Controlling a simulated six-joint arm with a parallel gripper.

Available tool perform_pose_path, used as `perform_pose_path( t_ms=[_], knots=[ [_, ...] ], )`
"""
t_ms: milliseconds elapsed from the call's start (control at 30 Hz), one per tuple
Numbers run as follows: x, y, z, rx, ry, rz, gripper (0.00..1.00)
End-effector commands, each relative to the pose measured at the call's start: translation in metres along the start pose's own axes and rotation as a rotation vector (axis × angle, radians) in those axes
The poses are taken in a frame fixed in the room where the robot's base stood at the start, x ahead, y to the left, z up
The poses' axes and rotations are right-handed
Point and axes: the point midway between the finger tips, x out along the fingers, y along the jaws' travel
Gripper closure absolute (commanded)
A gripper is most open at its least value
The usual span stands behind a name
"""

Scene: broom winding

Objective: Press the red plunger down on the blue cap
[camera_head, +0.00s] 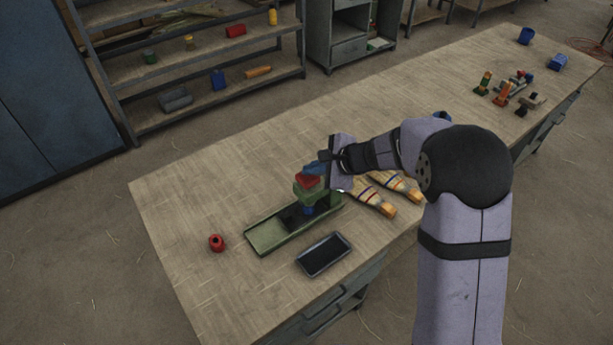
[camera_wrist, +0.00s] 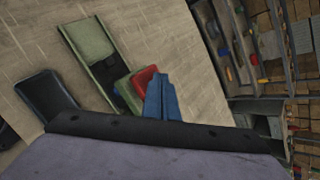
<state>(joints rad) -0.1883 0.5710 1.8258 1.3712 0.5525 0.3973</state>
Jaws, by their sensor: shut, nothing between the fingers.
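The red plunger (camera_head: 308,180) sits on top of a green block (camera_head: 308,193) at the far end of a long green tray (camera_head: 266,236). In the wrist view the red plunger (camera_wrist: 145,80) shows beside the green block (camera_wrist: 127,92). A small blue part (camera_head: 308,211), perhaps the blue cap, shows low in the tray's dark section, partly hidden by the block. My gripper (camera_head: 314,168) has blue fingers, shut and empty, just above and beside the red plunger. In the wrist view the shut fingertips (camera_wrist: 158,80) overlap the plunger's right edge. I cannot tell whether they touch.
A flat black tray or device (camera_head: 323,254) lies in front of the green tray. A small red piece (camera_head: 216,242) lies to the left. Striped broom-like pieces (camera_head: 374,199) lie right of the tray, close to my arm. The table's left end is mostly clear.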

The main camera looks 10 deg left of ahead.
Motion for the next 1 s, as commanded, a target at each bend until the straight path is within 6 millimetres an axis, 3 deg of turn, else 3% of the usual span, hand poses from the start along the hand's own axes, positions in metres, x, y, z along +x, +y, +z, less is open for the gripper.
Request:
perform_pose_path(
  t_ms=[1000],
  knots=[
    [0.0083,0.0071,-0.0068,0.001,0.002,0.003,1.00]
  ],
)
